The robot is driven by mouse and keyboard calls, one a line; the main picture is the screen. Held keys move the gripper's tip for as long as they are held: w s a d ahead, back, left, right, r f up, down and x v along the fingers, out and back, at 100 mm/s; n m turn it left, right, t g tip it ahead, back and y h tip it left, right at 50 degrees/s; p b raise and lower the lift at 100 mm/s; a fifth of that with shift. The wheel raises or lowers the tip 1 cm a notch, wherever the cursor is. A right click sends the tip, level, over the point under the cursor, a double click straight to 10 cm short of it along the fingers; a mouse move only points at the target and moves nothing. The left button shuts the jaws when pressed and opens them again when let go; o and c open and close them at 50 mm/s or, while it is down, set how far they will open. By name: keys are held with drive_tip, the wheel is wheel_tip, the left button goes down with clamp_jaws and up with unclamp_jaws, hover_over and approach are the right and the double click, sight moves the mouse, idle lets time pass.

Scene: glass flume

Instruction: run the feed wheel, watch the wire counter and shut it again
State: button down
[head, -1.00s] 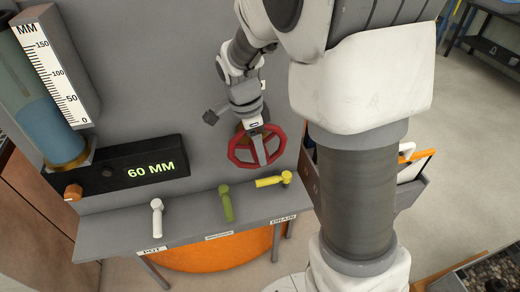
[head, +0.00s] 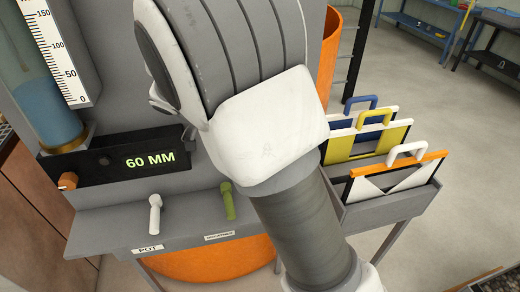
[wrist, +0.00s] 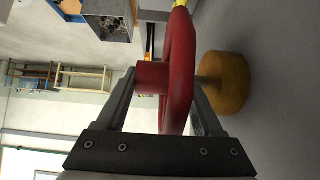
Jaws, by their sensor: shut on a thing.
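The red feed wheel (wrist: 180,70) shows edge-on in the wrist view, in front of a yellow-brown round boss (wrist: 225,83) on the grey panel. My gripper (wrist: 163,80) is shut on the red wheel, with one finger on each side of it. In the head view my arm hides the wheel and gripper. The digital counter (head: 150,160) reads 60 MM in green. Above it stands a clear tube of blue liquid (head: 55,105) beside a white MM scale (head: 62,55); the liquid's level is near the 50 mark.
A white lever (head: 155,213) and a green lever (head: 227,201) stand on the grey ledge, with a POT label below the white one. An orange knob (head: 68,181) is on the counter box. A rack (head: 395,207) holds several handled plates at right. An orange drum (head: 215,263) sits below.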

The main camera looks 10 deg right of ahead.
drive_tip(key=shift+a+f+h+b, duration=0.1)
drive_tip(key=shift+f+h+b, duration=0.05)
drive_tip(key=shift+h+b, duration=0.85)
drive_tip(key=shift+a+f+h+b, duration=0.1)
drive_tip(key=shift+h+b, duration=0.9)
unclamp_jaws()
drive_tip(key=v, duration=1.2)
drive_tip(key=shift+f, duration=0.15)
